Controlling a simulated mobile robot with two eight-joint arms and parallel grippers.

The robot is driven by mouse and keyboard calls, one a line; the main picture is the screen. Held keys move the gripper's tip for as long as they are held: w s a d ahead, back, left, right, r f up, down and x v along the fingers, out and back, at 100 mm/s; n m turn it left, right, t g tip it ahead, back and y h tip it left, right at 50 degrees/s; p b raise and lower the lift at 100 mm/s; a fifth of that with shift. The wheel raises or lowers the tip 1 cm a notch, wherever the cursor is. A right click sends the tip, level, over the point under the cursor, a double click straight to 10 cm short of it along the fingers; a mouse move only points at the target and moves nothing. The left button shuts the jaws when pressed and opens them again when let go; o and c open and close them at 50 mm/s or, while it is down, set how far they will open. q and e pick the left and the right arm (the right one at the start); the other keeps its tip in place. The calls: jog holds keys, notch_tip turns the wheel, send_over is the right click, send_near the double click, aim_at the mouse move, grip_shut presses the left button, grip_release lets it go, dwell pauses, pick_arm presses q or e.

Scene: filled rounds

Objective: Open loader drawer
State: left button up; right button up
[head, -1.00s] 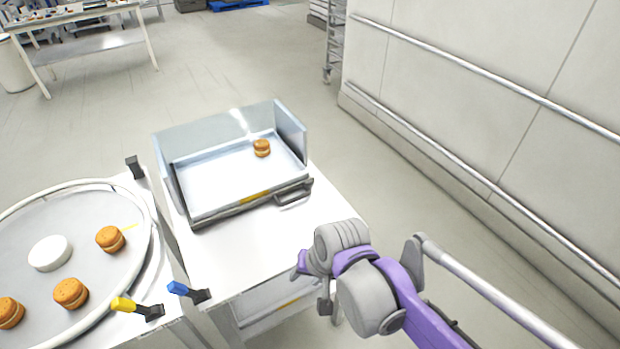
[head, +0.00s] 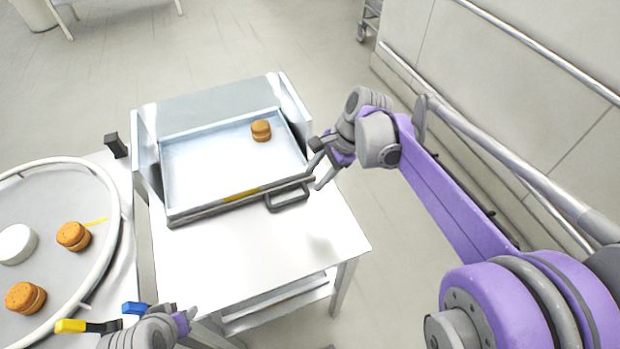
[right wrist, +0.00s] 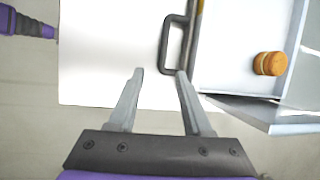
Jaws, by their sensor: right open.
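The loader drawer (head: 215,155) is a pale shallow tray between raised metal walls on a white table. Its dark front edge has a yellow label (head: 241,195) and a grey bar handle (head: 289,199). One filled round (head: 261,131) lies in the drawer near the back right. My right gripper (head: 318,164) is open and empty by the drawer's front right corner, just right of the handle. In the right wrist view its fingertips (right wrist: 160,72) are near one end of the handle (right wrist: 166,45); contact cannot be told. My left gripper (head: 178,322) shows only partly at the bottom edge.
A round rimmed table (head: 107,250) at left carries filled rounds (head: 73,237) and a white disc (head: 17,244). A blue-tipped lever (head: 135,308) and a yellow-tipped one (head: 70,326) stand near my left arm. The white tabletop (head: 240,250) before the drawer is clear.

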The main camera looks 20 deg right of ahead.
aim_at(297, 198)
jog(key=x, duration=1)
jog(key=shift+w+f+b, duration=0.25)
jog(key=shift+w+b, duration=0.1)
jog(key=shift+w, duration=0.1)
grip_shut()
dwell(1.0)
